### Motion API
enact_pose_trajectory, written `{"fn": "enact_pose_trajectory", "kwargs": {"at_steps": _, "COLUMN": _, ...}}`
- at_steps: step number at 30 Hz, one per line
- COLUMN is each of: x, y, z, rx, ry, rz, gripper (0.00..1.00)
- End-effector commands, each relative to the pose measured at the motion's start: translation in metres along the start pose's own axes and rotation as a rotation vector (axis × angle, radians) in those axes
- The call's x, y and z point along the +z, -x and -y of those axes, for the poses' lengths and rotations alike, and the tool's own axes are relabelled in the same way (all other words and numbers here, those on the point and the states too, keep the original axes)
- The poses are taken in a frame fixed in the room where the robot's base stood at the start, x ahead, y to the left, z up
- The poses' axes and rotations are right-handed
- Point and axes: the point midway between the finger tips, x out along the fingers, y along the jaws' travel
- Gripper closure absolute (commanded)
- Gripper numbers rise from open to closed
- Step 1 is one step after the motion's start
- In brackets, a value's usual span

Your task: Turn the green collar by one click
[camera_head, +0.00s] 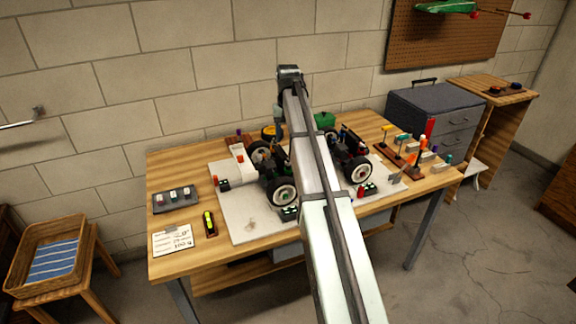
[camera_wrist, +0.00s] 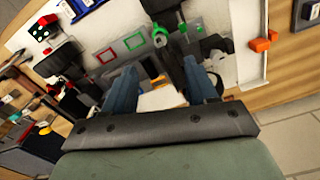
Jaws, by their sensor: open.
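In the wrist view my gripper (camera_wrist: 160,83) is open, with two blue fingers apart and no object clearly held between them. A small green ring-like part (camera_wrist: 160,37), which looks like the green collar, sits beyond the fingertips on a dark part. It appears apart from the fingers. A smaller green spot (camera_wrist: 183,27) shows just right of it. In the head view my arm crosses the middle of the bench and hides much of the car. I cannot make out the collar or my fingertips there.
The racecar's wheels (camera_head: 283,192) stand on a pale board (camera_head: 249,222) on the wooden bench. A grey tray (camera_head: 176,200) and a paper card (camera_head: 172,241) lie at left. Tools (camera_head: 402,150) stand at right, near a grey drawer box (camera_head: 440,108). Red (camera_wrist: 106,55) and green (camera_wrist: 134,42) outlined squares lie near the fingers.

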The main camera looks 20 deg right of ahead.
Motion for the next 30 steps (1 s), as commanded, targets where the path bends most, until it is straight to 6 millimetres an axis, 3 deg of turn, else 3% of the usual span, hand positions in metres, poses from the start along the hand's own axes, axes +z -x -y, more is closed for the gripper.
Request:
{"fn": "enact_pose_trajectory", "kwargs": {"at_steps": 18, "x": 0.001, "y": -0.099, "z": 0.000, "rx": 0.000, "ry": 0.003, "rz": 0.001, "gripper": 0.43}}
{"fn": "enact_pose_trajectory", "kwargs": {"at_steps": 24, "x": 0.000, "y": -0.120, "z": 0.000, "rx": 0.000, "ry": 0.003, "rz": 0.000, "gripper": 0.43}}
{"fn": "enact_pose_trajectory", "kwargs": {"at_steps": 30, "x": 0.000, "y": -0.129, "z": 0.000, "rx": 0.000, "ry": 0.003, "rz": 0.000, "gripper": 0.43}}
